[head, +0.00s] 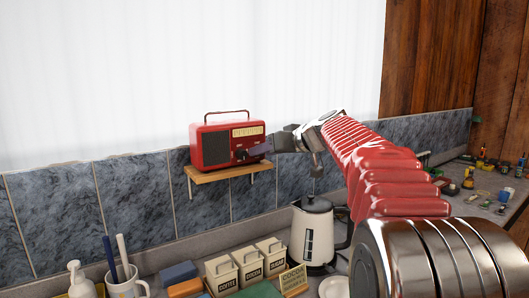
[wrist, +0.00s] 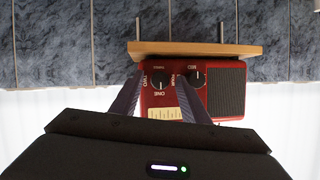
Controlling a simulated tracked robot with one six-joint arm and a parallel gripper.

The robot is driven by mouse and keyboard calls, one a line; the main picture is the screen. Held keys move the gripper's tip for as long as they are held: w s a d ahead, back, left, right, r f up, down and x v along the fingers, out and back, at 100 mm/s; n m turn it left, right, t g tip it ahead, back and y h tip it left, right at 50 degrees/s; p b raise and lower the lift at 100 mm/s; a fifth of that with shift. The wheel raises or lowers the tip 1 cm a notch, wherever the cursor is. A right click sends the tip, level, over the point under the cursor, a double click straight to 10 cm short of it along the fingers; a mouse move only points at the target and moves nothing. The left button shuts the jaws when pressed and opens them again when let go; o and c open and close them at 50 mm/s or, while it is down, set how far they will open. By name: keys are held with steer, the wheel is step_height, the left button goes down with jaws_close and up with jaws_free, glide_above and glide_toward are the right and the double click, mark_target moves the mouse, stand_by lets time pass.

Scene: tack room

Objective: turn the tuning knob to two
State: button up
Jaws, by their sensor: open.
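The red radio (head: 210,148) stands upright on a small wooden shelf, and it shows upside down in the wrist view (wrist: 225,64). A dark round knob with word labels around it (wrist: 160,77) is on its front; ONE and TWO seem legible, and a pale pointer line seems to lie towards ONE. A second dark knob (wrist: 197,77) sits to its right, partly behind a finger. My gripper (head: 258,150) is in front of the radio. In the wrist view, its open fingers (wrist: 158,95) lie either side of the labelled knob; I cannot tell whether they touch it.
The wooden shelf (head: 226,173) is fixed to the tiled wall under the radio. Below, the counter holds a kettle (head: 312,230), several cream canisters (head: 248,262) and a white mug (head: 128,287). Small bottles and jars stand at the far right.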

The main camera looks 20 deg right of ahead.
steer(key=shift+w, duration=0.1)
steer(key=shift+c, duration=0.2)
steer(key=c, duration=0.9)
steer(key=shift+a, duration=0.3)
steer(key=shift+c, duration=0.4)
steer(key=shift+d, duration=0.25)
steer(key=shift+d+m, duration=0.1)
steer(key=shift+m, duration=0.2)
steer(key=m+t+y, duration=0.1)
steer(key=m+y, duration=0.1)
steer(key=m, duration=0.2)
steer(key=f+m+t+y, duration=0.1)
steer(key=m+y, duration=0.1)
steer(key=m, duration=0.3)
steer(key=m+y, duration=0.2)
steer(key=m, duration=0.2)
steer(key=shift+d+f+m+t, duration=0.15)
steer(key=shift+d+m+t, duration=0.15)
steer(key=shift+t, duration=0.1)
steer(key=shift+y, duration=0.3)
